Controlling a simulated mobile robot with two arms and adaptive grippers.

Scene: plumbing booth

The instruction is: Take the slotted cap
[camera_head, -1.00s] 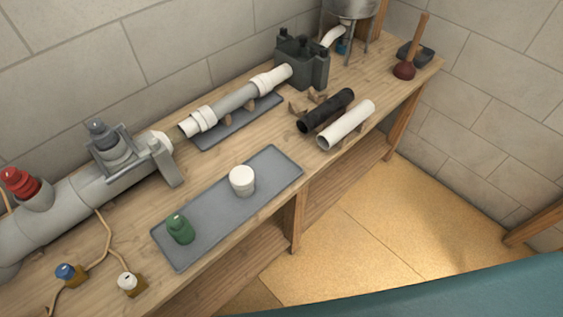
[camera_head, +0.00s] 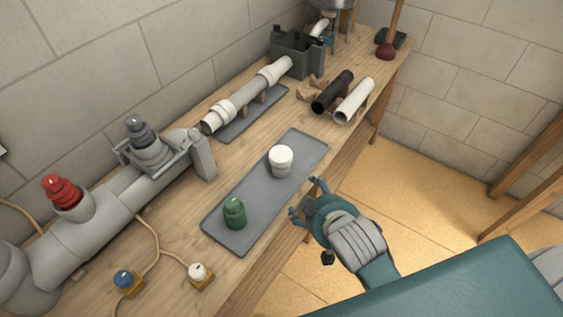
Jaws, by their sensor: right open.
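A grey tray (camera_head: 250,196) lies on the wooden bench. On it stand a white round cap-like piece (camera_head: 281,161) and a smaller green stepped piece (camera_head: 234,213). I cannot make out a slot on either, so I cannot tell which is the slotted cap. My right gripper (camera_head: 304,199) is open and empty at the bench's front edge. Its two fingers point left toward the tray, apart from both pieces and closer to the white one. My left gripper is not in view.
A large grey pipe (camera_head: 95,228) with a red fitting (camera_head: 62,191) runs along the back left. Blue (camera_head: 124,279) and white (camera_head: 198,272) knobs sit at the front left. Black (camera_head: 333,92) and white (camera_head: 354,101) tubes rest beyond the tray.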

